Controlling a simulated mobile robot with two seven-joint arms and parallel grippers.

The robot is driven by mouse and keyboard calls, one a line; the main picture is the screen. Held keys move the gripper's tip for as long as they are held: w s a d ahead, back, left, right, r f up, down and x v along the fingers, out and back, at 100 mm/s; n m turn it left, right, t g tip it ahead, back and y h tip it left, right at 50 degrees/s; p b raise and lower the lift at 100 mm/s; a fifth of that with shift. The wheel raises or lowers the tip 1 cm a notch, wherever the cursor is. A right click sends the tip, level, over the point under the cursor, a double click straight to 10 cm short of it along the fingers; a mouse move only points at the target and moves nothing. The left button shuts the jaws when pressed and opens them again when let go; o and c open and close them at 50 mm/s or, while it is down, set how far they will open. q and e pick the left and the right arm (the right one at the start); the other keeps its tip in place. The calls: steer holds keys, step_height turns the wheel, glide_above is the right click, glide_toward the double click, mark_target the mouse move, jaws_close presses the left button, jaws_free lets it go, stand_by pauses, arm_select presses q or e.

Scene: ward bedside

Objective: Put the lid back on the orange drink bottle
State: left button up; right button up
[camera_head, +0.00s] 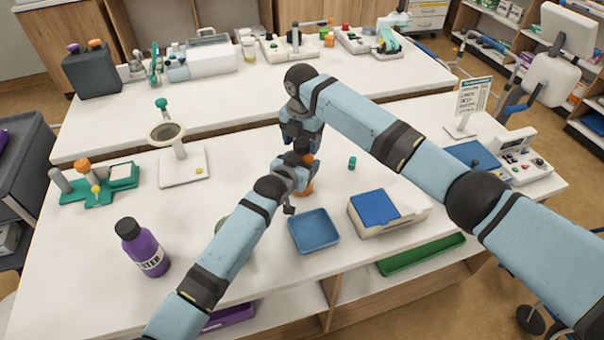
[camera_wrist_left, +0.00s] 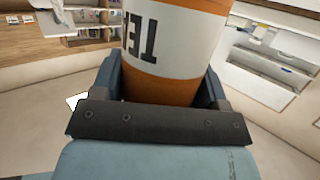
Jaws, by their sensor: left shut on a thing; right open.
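The orange bottle (camera_head: 306,188) stands on the near white table, partly hidden behind my left gripper (camera_head: 296,177). In the head view a dark, lid-like piece (camera_head: 302,147) shows at the bottle's top. I cannot tell whether it is seated. My right gripper (camera_head: 301,138) is open, pointing down right above that piece.
A purple bottle with a black lid (camera_head: 148,250) stands at the front left. A blue tray (camera_head: 314,232), a white box with a blue top (camera_head: 378,210) and a green tray (camera_head: 422,254) lie to the right. A small green cylinder (camera_head: 352,162) stands right of my grippers.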

steer(key=c, duration=0.9)
steer(key=shift+m, duration=1.6)
steer(key=shift+c, duration=0.2)
steer(key=o, duration=1)
steer(key=shift+r, duration=2.25)
steer(key=shift+c, duration=0.3)
